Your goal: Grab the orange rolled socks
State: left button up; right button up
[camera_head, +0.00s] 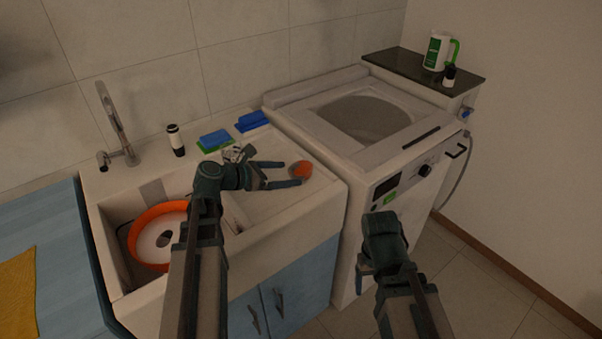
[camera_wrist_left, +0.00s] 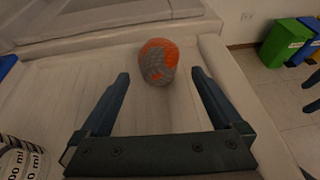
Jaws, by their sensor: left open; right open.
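The orange rolled socks (camera_head: 300,170) lie on the white drainboard beside the sink, near its right edge. They show as an orange and grey ball in the left wrist view (camera_wrist_left: 158,61). My left gripper (camera_head: 297,174) is open just above the drainboard, its fingers pointing at the socks. In the left wrist view the socks lie just beyond the two fingertips (camera_wrist_left: 160,75), centred between them, and nothing is held. My right gripper (camera_head: 368,283) hangs low in front of the washing machine, with its fingers mostly hidden.
The washing machine (camera_head: 405,163) stands right of the drainboard. An orange-rimmed bowl (camera_head: 143,217) sits in the sink basin. Blue and green sponges (camera_head: 214,141) and a dark bottle (camera_head: 176,140) stand along the back, near the faucet (camera_head: 117,130). Floor bins (camera_wrist_left: 287,42) stand beyond the drainboard edge.

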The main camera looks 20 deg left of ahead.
aim_at(291, 172)
pick_arm(q)
jog(key=b+x, duration=0.2)
jog(key=x, duration=0.3)
jog(key=shift+w+f, duration=0.1)
jog(key=shift+w, duration=0.05)
jog(key=shift+c, duration=0.3)
jog(key=c, duration=1.2)
